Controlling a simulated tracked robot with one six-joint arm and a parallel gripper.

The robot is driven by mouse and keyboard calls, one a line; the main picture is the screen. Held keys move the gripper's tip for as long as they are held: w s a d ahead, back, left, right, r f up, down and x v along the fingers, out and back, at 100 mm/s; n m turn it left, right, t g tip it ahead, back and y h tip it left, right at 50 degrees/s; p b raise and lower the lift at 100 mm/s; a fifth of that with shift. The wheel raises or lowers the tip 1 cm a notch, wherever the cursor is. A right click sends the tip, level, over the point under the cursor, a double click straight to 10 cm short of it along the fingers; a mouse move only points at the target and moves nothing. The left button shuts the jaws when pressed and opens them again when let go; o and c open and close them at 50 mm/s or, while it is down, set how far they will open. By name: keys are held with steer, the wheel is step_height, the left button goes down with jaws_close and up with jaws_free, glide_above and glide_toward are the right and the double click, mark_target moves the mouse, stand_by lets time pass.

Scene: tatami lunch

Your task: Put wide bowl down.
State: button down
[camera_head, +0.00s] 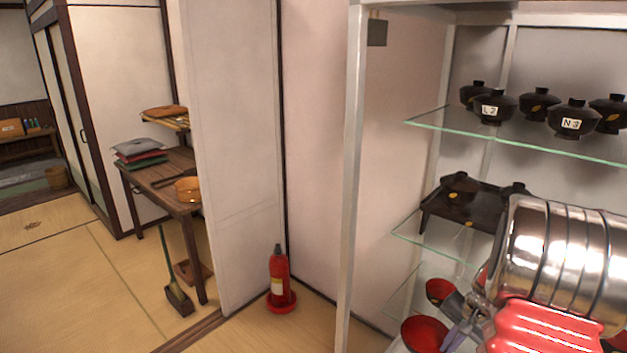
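A wide bowl (424,335), red inside with a dark rim, shows at the lower right in front of the glass shelves, cut off by the bottom edge. A smaller red-lined bowl (438,291) shows just above it. My gripper (449,322) reaches in from the right, its grey fingers beside the two bowls. One finger overlaps the wide bowl's right rim in the picture. I cannot tell whether the fingers are closed on it. The underside of the wide bowl is hidden.
The glass cabinet's upper shelf (470,134) holds several dark lidded bowls, some labelled. The middle shelf (415,237) holds a dark tray-stand (448,206). A pale cabinet post (352,180) stands left of my gripper. A red extinguisher (278,275) stands on the floor.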

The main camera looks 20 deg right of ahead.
mark_target(410, 329)
steer(key=w+a+n, duration=0.2)
steer(key=w+a+r+n, duration=0.1)
steer(key=w+a, duration=0.2)
steer(key=w+a+n+y, duration=0.1)
steer(key=w+a+n, duration=0.1)
steer(key=shift+w+a+r+n+g, duration=0.2)
steer(key=shift+r+n+g, duration=0.1)
steer(key=shift+r, duration=0.1)
steer(key=w+a+r+n, duration=0.1)
steer(key=w+a+n, duration=0.2)
steer(key=a, duration=0.7)
steer(key=w+a+r+n+g, duration=0.1)
steer(key=w+a+n, duration=0.2)
steer(key=a, duration=0.7)
steer(key=w+a+r+n, duration=0.2)
steer(key=w+a, duration=0.4)
steer(key=a, duration=0.5)
steer(key=shift+w+n+g+y, duration=0.15)
steer(key=shift+n+g+y, duration=0.25)
steer(key=shift+n, duration=0.3)
steer(key=shift+f, duration=0.15)
steer(key=s+f, duration=0.4)
steer(key=f, duration=1)
steer(key=shift+f, duration=0.3)
steer(key=shift+a, duration=0.1)
